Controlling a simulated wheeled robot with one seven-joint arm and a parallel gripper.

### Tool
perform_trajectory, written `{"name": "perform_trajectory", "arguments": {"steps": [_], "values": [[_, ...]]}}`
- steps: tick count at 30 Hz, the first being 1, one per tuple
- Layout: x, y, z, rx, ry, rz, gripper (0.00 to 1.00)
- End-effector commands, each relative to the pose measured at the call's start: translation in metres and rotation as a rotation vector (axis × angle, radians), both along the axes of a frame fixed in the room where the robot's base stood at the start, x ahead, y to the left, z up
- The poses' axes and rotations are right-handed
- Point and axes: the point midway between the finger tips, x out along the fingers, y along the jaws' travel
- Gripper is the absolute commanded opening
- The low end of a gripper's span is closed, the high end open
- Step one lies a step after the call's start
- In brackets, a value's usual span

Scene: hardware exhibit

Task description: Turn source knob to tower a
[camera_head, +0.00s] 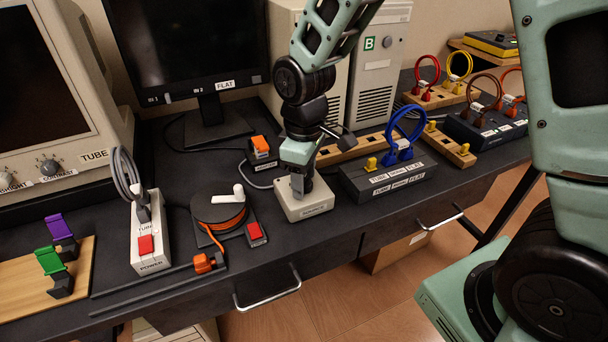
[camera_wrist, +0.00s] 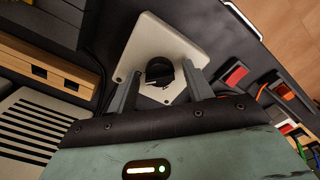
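The source knob (camera_wrist: 159,71) is a round black knob on top of a small beige switch box (camera_head: 306,207) at the desk's front middle. In the wrist view, the box's pale top plate (camera_wrist: 165,40) surrounds the knob. My gripper (camera_head: 297,182) points down over the box. In the wrist view its two fingers (camera_wrist: 161,74) stand apart on either side of the knob, with a gap seemingly visible on each side. The knob's pointer direction is unclear. Tower B (camera_head: 377,70) stands behind; another beige tower (camera_head: 285,40) is partly hidden by my arm.
A dark block with blue cables (camera_head: 388,178) stands right of the box. An orange cable reel (camera_head: 218,212) and red button (camera_head: 256,233) lie left. A white power box (camera_head: 149,240) is farther left. The monitor (camera_head: 185,45) stands behind.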

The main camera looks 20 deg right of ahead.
Motion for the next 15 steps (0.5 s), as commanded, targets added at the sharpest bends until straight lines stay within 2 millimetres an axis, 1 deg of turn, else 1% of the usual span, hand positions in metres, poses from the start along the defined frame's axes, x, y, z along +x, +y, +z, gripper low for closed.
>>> {"name": "perform_trajectory", "arguments": {"steps": [1,4,15], "values": [[0.0,0.0,0.0001,0.0,0.0,0.0,0.36],[0.0,0.0001,0.0002,0.0,0.0,0.0,0.09],[0.0001,0.0005,0.0017,0.001,0.0,0.039,0.09]]}}
